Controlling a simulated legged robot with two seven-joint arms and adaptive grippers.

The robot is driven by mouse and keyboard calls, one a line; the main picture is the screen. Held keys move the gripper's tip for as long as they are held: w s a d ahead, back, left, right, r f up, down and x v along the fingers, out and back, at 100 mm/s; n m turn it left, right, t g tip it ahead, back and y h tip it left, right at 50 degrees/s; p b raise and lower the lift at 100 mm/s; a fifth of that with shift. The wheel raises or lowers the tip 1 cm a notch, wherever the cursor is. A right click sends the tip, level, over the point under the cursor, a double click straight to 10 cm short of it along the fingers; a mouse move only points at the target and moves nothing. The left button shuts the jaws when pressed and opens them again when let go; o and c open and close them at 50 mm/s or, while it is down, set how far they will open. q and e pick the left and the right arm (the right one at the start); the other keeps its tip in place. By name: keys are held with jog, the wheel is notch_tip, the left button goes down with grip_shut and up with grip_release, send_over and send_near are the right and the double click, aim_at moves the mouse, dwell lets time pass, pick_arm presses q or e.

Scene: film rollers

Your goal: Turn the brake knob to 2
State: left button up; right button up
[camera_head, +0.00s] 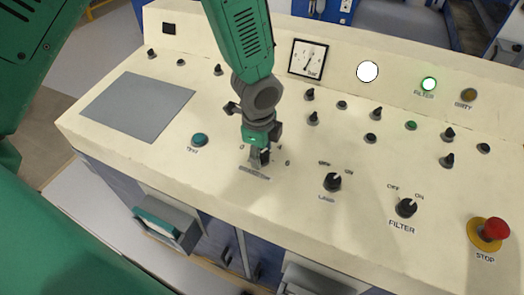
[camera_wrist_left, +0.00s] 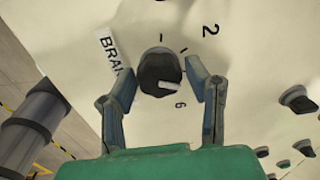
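The brake knob (camera_wrist_left: 156,72) is black and round with a white pointer mark, seen between my left gripper's fingers in the left wrist view. Its mark points to the lower right, between the right-hand finger and the printed 6. A printed 2 stands at the upper right, and the brake label (camera_wrist_left: 110,55) is partly covered by a finger. My left gripper (camera_wrist_left: 161,72) is open around the knob; I cannot tell if the fingers touch it. In the head view my left gripper (camera_head: 260,157) points down over the brake dial and hides most of the knob. My right gripper is not in view.
The cream console (camera_head: 225,190) carries a blue-green button (camera_head: 200,140) left of the gripper. The lamp knob (camera_head: 332,182), filter knob (camera_head: 406,208) and red stop button (camera_head: 495,229) lie to its right. A grey flat panel (camera_head: 137,105) lies at the left.

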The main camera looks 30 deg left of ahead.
pick_arm(q)
jog(key=c, duration=0.6)
jog(key=shift+o, duration=0.2)
jog(key=n+p, duration=0.2)
jog(key=n, duration=0.2)
jog(key=shift+r, duration=0.1)
jog(key=n+p, duration=0.2)
jog(key=n, duration=0.3)
jog(key=shift+w+n, duration=0.1)
jog(key=shift+n, duration=0.2)
jog(key=o, duration=1.1)
jog(key=shift+o, duration=0.2)
